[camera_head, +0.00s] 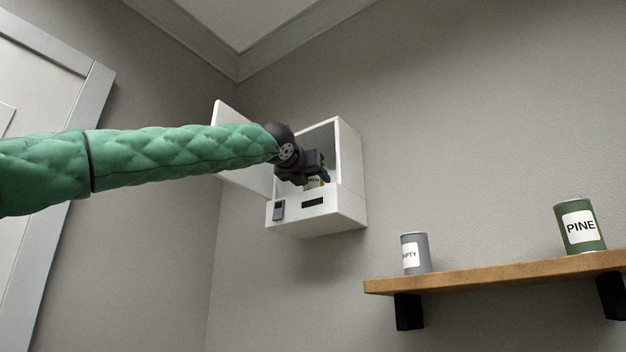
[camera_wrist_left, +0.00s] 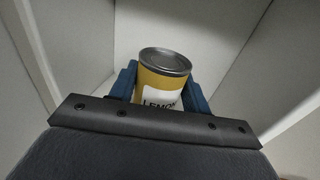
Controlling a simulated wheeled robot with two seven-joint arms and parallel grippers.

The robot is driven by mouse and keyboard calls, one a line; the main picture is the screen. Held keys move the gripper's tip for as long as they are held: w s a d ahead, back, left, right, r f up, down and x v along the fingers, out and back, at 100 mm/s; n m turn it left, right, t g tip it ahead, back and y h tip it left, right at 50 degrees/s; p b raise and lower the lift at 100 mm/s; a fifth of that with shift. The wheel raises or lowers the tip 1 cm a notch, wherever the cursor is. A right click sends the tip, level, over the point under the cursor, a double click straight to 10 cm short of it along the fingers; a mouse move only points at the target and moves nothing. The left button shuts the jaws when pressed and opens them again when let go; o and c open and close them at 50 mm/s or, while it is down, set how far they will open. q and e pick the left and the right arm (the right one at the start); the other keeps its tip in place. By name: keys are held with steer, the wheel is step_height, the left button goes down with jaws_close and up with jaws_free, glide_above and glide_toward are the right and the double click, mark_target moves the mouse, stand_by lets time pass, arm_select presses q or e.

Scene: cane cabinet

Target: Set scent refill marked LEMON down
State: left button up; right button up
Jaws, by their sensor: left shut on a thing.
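The scent refill marked LEMON is a yellow can with a grey metal top and a white label. In the left wrist view the LEMON refill (camera_wrist_left: 165,78) stands upright between the blue fingers of my left gripper (camera_wrist_left: 166,90). In the head view my left gripper (camera_head: 318,180) reaches into the open white wall box, shut on the refill (camera_head: 313,183), of which only a small part shows. The white box (camera_head: 348,165) has its door (camera_head: 232,150) swung open to the left. Whether the can's base touches the box floor is hidden. My right gripper is not in view.
A wooden shelf (camera_head: 500,272) at the right bears a grey can marked EMPTY (camera_head: 421,252), its label partly turned away, and a green can marked PINE (camera_head: 580,226). The box's side walls stand close around my left gripper. A white panelled door (camera_head: 50,200) is at the left.

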arm_select(q)
steer(key=shift+f, duration=0.1)
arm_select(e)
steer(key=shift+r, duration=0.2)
arm_select(q)
steer(key=o, duration=1.2)
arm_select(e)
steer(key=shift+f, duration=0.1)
arm_select(q)
steer(key=v, duration=0.5)
steer(key=shift+s+a, duration=0.25)
steer(key=shift+s, duration=0.1)
steer(key=v, duration=0.6)
steer(key=shift+s+b, duration=0.15)
steer(key=shift+b, duration=0.25)
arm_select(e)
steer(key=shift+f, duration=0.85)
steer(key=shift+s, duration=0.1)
